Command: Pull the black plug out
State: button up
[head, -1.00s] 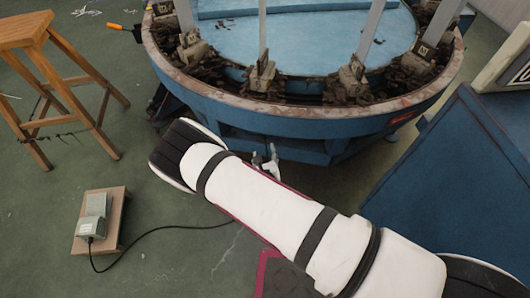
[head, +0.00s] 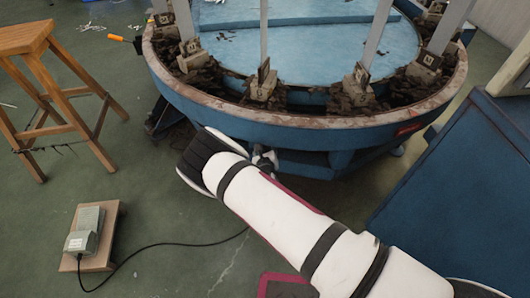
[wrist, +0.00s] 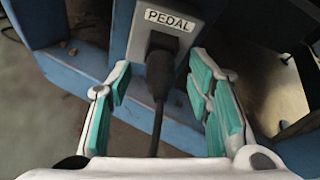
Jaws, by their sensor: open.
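The black plug (wrist: 160,68) sits in a grey socket box labelled PEDAL (wrist: 172,20) in the wrist view, with its black cable (wrist: 157,130) running down between my fingers. My gripper (wrist: 162,82) is open, with one teal-padded finger on each side of the plug. Gaps show between the pads and the plug. In the head view my gripper (head: 264,157) is a small shape beside the blue machine base, mostly behind my arm. The plug and socket are hidden there.
A round blue machine (head: 300,135) with a rusty rim stands ahead. A wooden stool (head: 50,85) is at left. A grey foot pedal (head: 85,230) on a wooden board has a black cable across the floor. A blue panel (head: 450,190) stands at right.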

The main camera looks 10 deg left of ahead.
grip_shut()
jog(key=shift+s+d+p, duration=0.2)
jog(key=shift+s+p, duration=0.35)
jog(key=shift+s, duration=0.1)
jog(key=shift+s+d, duration=0.1)
jog(key=shift+s, duration=0.25)
jog(key=shift+s+d+p, duration=0.2)
jog(key=shift+s+p, duration=0.3)
jog(key=shift+s, duration=0.15)
jog(key=shift+s+d+p, duration=0.15)
jog(key=shift+s+p, duration=0.35)
jog(key=shift+s, duration=0.1)
jog(key=s+d+p, duration=0.2)
jog(key=s+p, duration=0.2)
jog(key=s, duration=0.5)
jog(key=s+d+p, duration=0.3)
jog(key=s+p, duration=0.1)
jog(key=s, duration=0.6)
jog(key=shift+d, duration=0.25)
dwell(0.4)
